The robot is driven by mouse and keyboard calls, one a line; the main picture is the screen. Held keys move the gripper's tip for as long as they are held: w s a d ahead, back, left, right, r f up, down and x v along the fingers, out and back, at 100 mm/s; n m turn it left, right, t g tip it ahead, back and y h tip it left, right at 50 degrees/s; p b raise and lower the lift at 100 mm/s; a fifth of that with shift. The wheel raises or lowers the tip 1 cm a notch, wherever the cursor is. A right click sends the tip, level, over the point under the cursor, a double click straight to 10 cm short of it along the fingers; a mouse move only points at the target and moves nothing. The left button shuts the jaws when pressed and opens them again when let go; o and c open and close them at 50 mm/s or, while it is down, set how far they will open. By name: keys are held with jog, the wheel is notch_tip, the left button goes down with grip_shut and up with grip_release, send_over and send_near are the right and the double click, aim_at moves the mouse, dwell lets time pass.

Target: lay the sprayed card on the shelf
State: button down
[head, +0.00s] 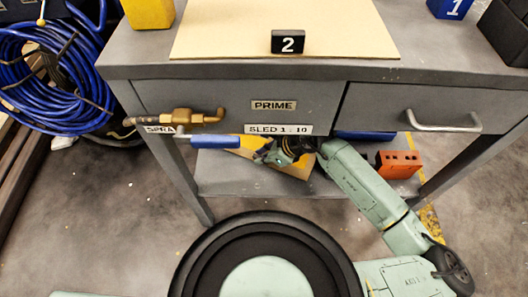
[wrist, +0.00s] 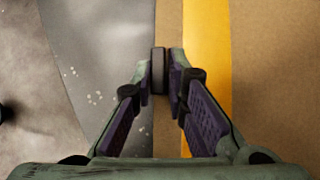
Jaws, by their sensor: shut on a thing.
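The sprayed card (head: 248,153) is tan with a yellow stripe and shows at the lower shelf (head: 225,183), under the table top. In the wrist view the card (wrist: 275,85) fills the right side, its yellow stripe running up the picture. My gripper (head: 284,154) is at the card, and in the wrist view its fingers (wrist: 166,75) are closed at the card's left edge with a small dark block between them. The table front and my arm hide part of the card. I cannot tell whether the card touches the shelf.
A brass valve (head: 180,117) and a blue-handled lever (head: 216,141) jut out above the shelf. An orange block (head: 398,164) stands on the shelf's right. A table leg (head: 180,170) is at left. A blue hose coil (head: 50,80) hangs far left.

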jog(key=shift+s+d+f, duration=0.1)
jog(key=shift+s+f, duration=0.15)
jog(key=shift+f, duration=0.15)
jog(key=c, duration=1.7)
grip_release()
jog(key=shift+o, duration=0.2)
jog(key=v, duration=0.4)
jog(key=shift+w+d+r, duration=0.1)
jog(key=shift+d+r, duration=0.15)
jog(key=shift+r, duration=0.1)
send_near(301, 169)
jog(key=a, duration=0.1)
jog(key=s+a+f, duration=0.1)
jog(key=a, duration=0.1)
jog(key=shift+s+f+b, duration=0.15)
jog(key=shift+f+b, duration=0.2)
